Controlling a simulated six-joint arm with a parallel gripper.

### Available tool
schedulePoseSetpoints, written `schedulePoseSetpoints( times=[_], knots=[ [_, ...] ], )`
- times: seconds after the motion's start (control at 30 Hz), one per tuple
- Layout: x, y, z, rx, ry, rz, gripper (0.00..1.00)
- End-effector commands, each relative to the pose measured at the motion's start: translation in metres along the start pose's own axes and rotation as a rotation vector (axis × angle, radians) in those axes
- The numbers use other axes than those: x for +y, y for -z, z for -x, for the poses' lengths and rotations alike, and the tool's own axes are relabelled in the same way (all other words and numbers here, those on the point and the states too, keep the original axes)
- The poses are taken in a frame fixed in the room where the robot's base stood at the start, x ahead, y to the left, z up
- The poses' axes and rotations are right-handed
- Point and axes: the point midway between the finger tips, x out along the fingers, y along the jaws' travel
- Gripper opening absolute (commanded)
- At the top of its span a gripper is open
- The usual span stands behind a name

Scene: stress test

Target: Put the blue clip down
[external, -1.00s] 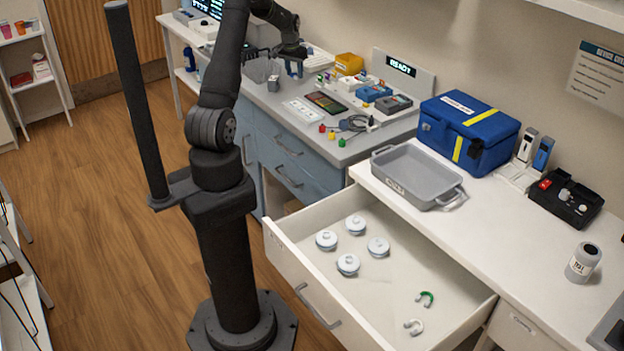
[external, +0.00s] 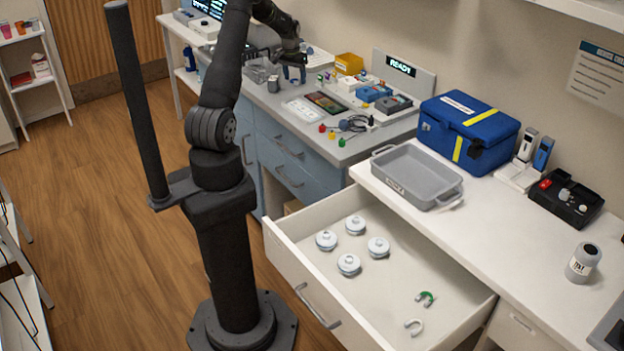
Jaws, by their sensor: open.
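My gripper (external: 294,77) is at the far end of the arm, low over the grey bench (external: 268,101), just right of a clear bin (external: 259,73). Its two fingers point down and stand apart, so it is open. They look dark blue in this view. I cannot make out a separate blue clip at the fingers; it is too small or hidden there. A small grey object (external: 273,84) stands on the bench to the left of the fingers.
Right of the gripper are a yellow box (external: 349,64), blue and grey devices (external: 374,93), a tablet (external: 325,102) and coloured leads (external: 340,127). A grey tray (external: 408,193) and blue case (external: 466,132) stand on the white counter. The drawer (external: 330,279) is open.

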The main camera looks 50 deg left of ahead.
Motion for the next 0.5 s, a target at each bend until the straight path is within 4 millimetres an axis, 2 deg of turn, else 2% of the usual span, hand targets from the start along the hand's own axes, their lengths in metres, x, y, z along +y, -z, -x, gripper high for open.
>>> schedulePoseSetpoints(
  times=[0.17,0.5],
  knots=[
    [0.000,0.001,0.027,0.005,0.001,0.000,0.62],
    [0.000,0.001,0.097,0.004,0.001,0.000,0.62]
  ],
)
